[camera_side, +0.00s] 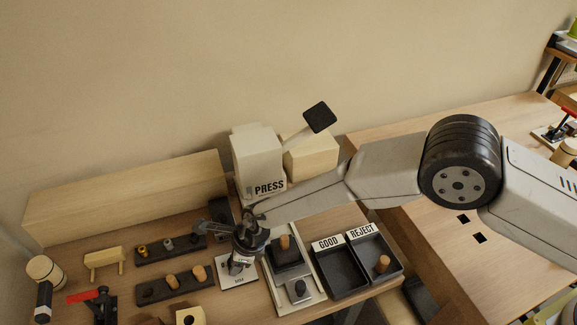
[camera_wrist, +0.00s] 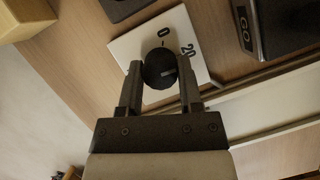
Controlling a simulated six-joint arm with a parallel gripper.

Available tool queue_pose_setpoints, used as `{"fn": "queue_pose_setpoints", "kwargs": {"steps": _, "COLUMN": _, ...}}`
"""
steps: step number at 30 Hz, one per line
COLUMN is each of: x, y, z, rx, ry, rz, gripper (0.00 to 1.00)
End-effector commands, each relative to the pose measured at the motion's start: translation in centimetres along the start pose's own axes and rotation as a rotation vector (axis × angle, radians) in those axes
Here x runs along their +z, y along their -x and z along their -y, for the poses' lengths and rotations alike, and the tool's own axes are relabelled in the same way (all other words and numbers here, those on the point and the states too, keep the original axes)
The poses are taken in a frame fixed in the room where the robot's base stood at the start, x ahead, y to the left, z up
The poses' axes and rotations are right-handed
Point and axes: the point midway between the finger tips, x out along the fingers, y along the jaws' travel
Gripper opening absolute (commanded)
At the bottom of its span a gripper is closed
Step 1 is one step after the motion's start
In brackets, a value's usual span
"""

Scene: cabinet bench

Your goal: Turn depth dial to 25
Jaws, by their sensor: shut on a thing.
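The depth dial (camera_wrist: 160,70) is a round black knob on a white square plate (camera_wrist: 128,46). In the wrist view the plate shows "0" above the knob and "20" to its upper right; other markings are hidden. A pale line on the knob points right, toward the right finger and below the "20". My gripper (camera_wrist: 160,65) is shut on the dial, one finger on each side. In the side view my gripper (camera_side: 247,238) comes down over the plate (camera_side: 238,277), marked "MM", and mostly hides the knob.
The press (camera_side: 257,160) stands behind my gripper. A dark fixture with a peg (camera_side: 285,250) is close on the right, then the GOOD tray (camera_side: 347,282) and REJECT tray (camera_side: 399,262). Dark racks of pegs (camera_side: 175,288) lie left. A hammer (camera_side: 42,290) and red-handled clamp (camera_side: 90,296) are farther left.

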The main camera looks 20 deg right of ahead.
Motion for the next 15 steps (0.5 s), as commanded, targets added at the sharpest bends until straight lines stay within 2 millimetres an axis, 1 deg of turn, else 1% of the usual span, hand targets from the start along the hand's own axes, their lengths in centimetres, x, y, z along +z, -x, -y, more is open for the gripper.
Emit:
{"fn": "queue_pose_setpoints", "kwargs": {"steps": 6, "x": 0.11, "y": 0.08, "z": -0.06, "rx": -0.039, "ry": -0.092, "rz": 0.002, "gripper": 0.0}}
{"fn": "queue_pose_setpoints", "kwargs": {"steps": 15, "x": 0.13, "y": 0.08, "z": -0.05, "rx": -0.071, "ry": -0.169, "rz": 0.002, "gripper": 0.0}}
